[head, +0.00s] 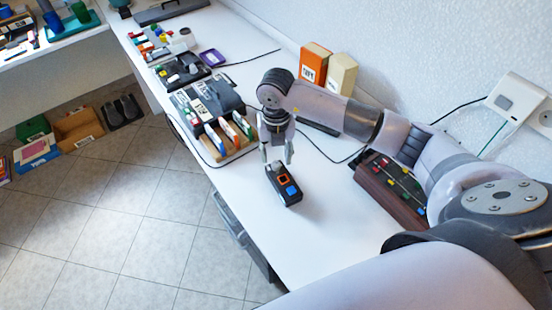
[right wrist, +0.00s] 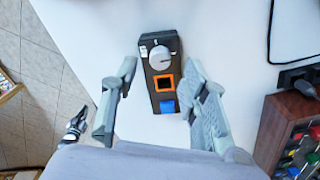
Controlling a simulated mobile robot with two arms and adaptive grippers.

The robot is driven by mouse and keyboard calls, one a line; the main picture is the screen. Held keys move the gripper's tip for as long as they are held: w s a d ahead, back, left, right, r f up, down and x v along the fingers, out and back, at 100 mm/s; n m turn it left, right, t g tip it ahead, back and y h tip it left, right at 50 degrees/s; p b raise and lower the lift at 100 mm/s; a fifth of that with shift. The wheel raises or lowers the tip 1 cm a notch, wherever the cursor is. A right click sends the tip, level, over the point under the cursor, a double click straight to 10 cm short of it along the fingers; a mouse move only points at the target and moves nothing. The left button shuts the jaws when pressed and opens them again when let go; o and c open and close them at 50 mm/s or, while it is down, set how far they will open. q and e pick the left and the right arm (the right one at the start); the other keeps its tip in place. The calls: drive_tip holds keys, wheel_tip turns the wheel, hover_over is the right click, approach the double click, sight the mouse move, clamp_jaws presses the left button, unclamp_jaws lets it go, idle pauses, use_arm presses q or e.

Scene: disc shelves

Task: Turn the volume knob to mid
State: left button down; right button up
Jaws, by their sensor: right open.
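A small black device (head: 290,194) stands on the white table near its front edge. It has a round grey-white knob (right wrist: 160,56) at its far end, an orange-framed square (right wrist: 165,83) in the middle and a blue button (right wrist: 168,107) at the near end. My right gripper (head: 276,158) points down over the knob end, fingers apart, holding nothing. In the right wrist view its two fingers (right wrist: 160,72) stand on either side of the device with gaps. The knob's pointer is too small to read. A small dark and silver part (right wrist: 76,126), perhaps my left gripper, shows at left.
A brown mixer (head: 392,190) with coloured sliders stands to the right. A box of upright coloured cards (head: 228,140) and a dark machine (head: 205,98) stand to the left. Two small boxes (head: 328,70) stand by the wall. Table around the device is clear.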

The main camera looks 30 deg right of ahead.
sight(276, 164)
drive_tip(key=shift+f, duration=1.75)
drive_tip(key=shift+c, duration=0.5)
clamp_jaws()
